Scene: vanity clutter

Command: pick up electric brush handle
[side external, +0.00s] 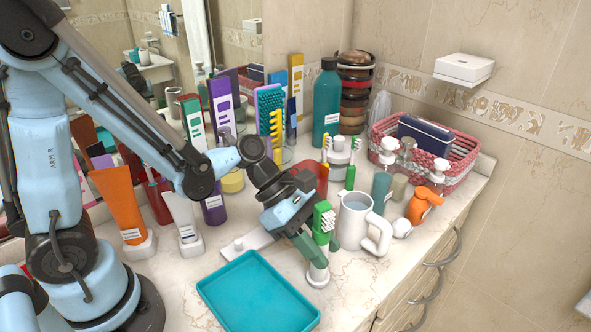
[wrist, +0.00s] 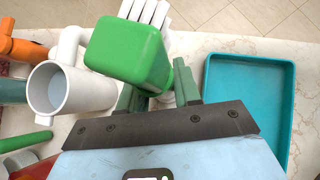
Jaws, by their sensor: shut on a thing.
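The electric brush (side external: 323,221) has a green head with white bristles, and its pale handle (side external: 318,277) stands roughly upright at the counter's front, right of the teal tray. My gripper (side external: 318,255) has its green fingers shut around the handle. In the wrist view the green head (wrist: 130,50) looms large and hides much of the grip; my gripper's fingertips (wrist: 158,95) show on either side beneath it. I cannot tell whether the handle's bottom touches the counter.
A teal tray (side external: 258,292) lies left of the brush. A white mug (side external: 354,222) stands close on the right. Tubes, brushes and bottles crowd the back.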

